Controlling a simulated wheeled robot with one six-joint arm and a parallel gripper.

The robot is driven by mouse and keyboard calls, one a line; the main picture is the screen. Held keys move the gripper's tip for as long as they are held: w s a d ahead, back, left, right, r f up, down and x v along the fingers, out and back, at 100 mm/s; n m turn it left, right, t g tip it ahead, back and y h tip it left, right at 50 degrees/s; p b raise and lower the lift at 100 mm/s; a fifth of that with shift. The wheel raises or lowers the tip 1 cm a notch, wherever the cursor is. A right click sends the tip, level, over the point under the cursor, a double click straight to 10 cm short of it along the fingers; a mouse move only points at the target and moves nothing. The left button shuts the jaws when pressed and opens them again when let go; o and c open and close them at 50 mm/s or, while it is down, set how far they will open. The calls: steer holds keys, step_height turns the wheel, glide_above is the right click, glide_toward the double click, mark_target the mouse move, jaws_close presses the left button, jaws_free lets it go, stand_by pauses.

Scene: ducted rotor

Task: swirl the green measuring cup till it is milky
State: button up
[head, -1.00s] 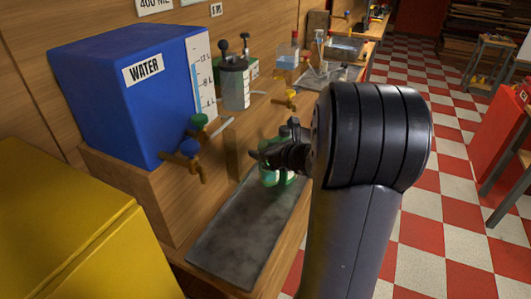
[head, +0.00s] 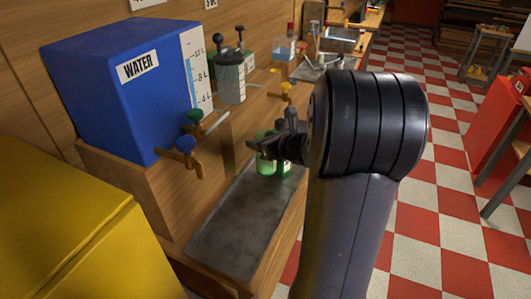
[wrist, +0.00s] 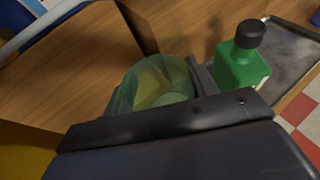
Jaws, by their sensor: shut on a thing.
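The green measuring cup (wrist: 155,82) is see-through and sits between my gripper's fingers in the wrist view. Pale yellowish-green liquid shows inside; I cannot tell how cloudy it is. In the head view my gripper (head: 266,146) is shut on the cup (head: 265,162), over the far part of the dark tray. My arm hides part of this area. A green bottle with a black cap (wrist: 243,62) stands just beside the cup; whether they touch is unclear.
The dark tray (head: 235,225) is bare at its near end. A blue water tank (head: 125,90) with taps (head: 185,150) stands left, above the tray. A yellow box (head: 65,235) is at the near left.

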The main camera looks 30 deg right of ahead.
steer(key=a, duration=0.7)
steer(key=d, duration=0.6)
steer(key=shift+d, duration=0.35)
steer(key=shift+a, duration=0.1)
